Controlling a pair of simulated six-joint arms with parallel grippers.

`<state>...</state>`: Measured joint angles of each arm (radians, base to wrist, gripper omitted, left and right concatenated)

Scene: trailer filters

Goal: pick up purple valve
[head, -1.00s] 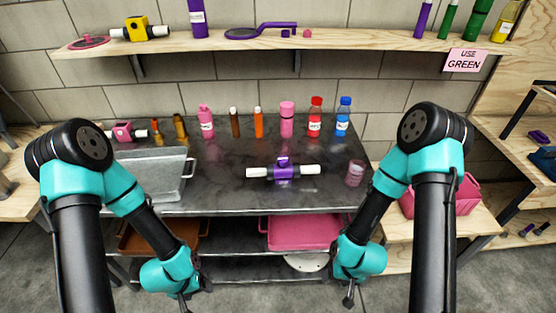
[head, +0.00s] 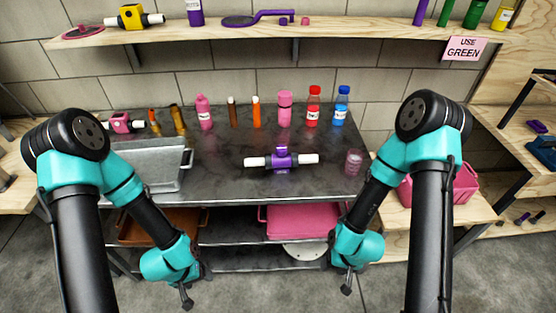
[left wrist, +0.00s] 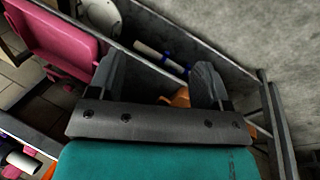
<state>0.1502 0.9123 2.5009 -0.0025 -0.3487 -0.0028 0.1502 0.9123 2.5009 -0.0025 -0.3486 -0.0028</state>
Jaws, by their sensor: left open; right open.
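The purple valve (head: 282,161) lies on the dark grey tabletop (head: 225,180), right of its middle. It has a purple body with a knob on top and a white pipe end on each side, lying left to right. My left gripper (head: 187,301) hangs low in front of the table, left of and below the valve. In the left wrist view its two fingers (left wrist: 157,78) stand apart with nothing held between them. My right gripper (head: 347,288) is low in front of the table's right side, small in the picture, open and apart from the valve.
Several bottles, such as a red one (head: 313,107), stand behind the valve. A grey tray (head: 150,172) sits at left and a pink cup (head: 353,163) at right. A pink tray (head: 302,221) is on the shelf below. Bare tabletop lies around the valve.

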